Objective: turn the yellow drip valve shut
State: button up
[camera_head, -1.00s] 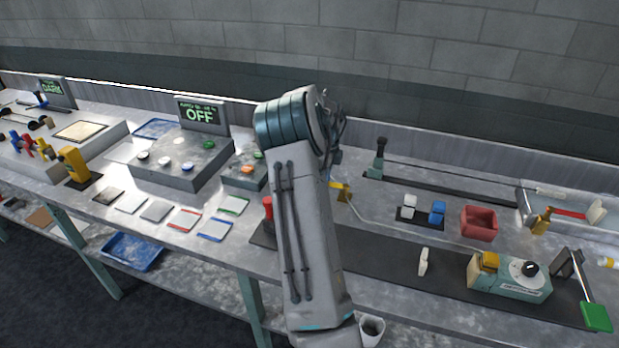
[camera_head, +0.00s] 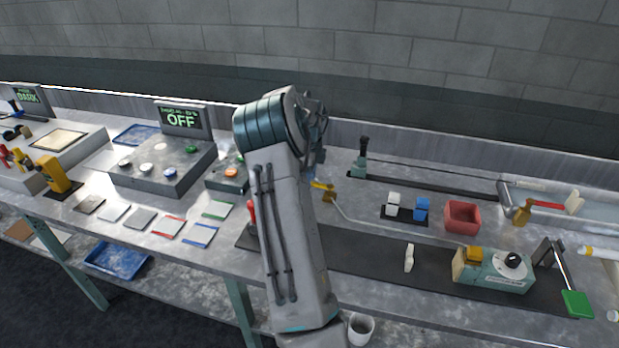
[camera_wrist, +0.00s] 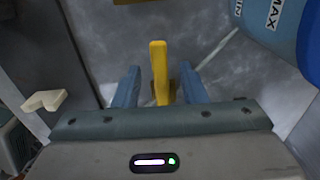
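The yellow valve (camera_head: 324,189) shows in the head view just right of my arm, on the bench with a thin pale tube leading from it. In the wrist view its upright yellow handle (camera_wrist: 159,70) stands between the two blue fingers of my gripper (camera_wrist: 159,88). The fingers are open, one on each side of the handle, with a visible gap on both sides. The lower end of the handle is partly hidden by the gripper body. In the head view my fingers are hidden behind the wrist.
A blue rounded body marked MAX (camera_wrist: 285,25) is close on the right in the wrist view. In the head view a red bin (camera_head: 462,217), white and blue blocks, and a teal device (camera_head: 492,270) stand right of the valve.

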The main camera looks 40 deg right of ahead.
notch_tip(320, 180, up, 13)
jog(key=b, duration=0.1)
jog(key=shift+r, duration=0.2)
dwell(0.5)
jog(key=s+a+r+n+t+y, duration=0.1)
jog(key=s+a+r+n, duration=0.25)
jog(key=a+n, duration=0.55)
jog(key=s+a+r+n+t, duration=0.15)
jog(key=s+a+n, duration=0.3)
jog(key=a, duration=0.85)
jog(key=s+a+f+n, duration=0.2)
jog(key=s+a+n, duration=0.6)
jog(key=s+a+f+n+h, duration=0.1)
jog(key=s+a+f+n, duration=0.2)
jog(key=s+a+n, duration=0.5)
jog(key=shift+f, duration=0.2)
jog(key=shift+a+t, duration=0.1)
jog(key=shift+t, duration=0.15)
